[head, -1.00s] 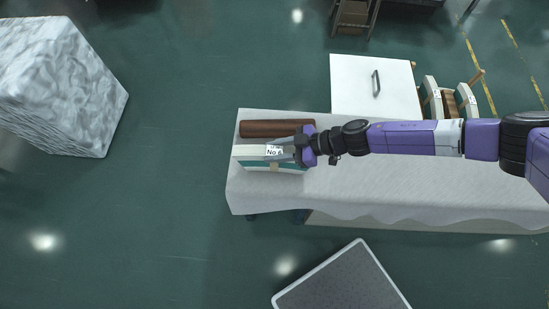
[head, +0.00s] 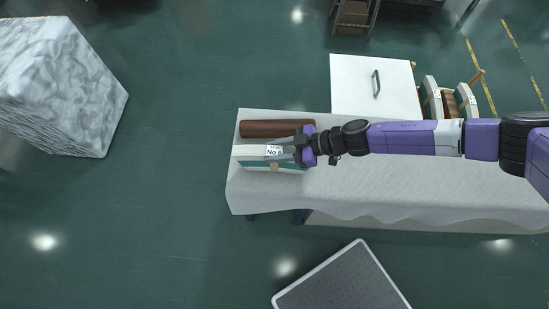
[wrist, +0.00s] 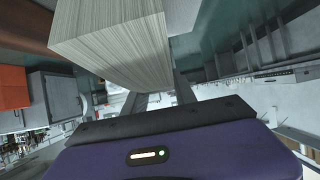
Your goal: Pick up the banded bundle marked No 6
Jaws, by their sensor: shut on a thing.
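The banded bundle marked No 6 (head: 256,151) is a white block with a teal band and a "No 6" label, at the left end of the white-covered table in the head view. My gripper (head: 297,148) reaches it from the right and is shut on it. In the wrist view the bundle (wrist: 118,45) shows as a thick stack of pale sheets just beyond my gripper (wrist: 157,100). The fingertips are partly hidden by the bundle. I cannot tell whether the bundle touches the table.
A brown wooden roller (head: 275,129) lies just behind the bundle on the table (head: 400,185). A white cabinet (head: 352,85) with a handle stands behind the table. A marbled white block (head: 50,90) is at far left. A grey-topped platform (head: 345,285) is in front.

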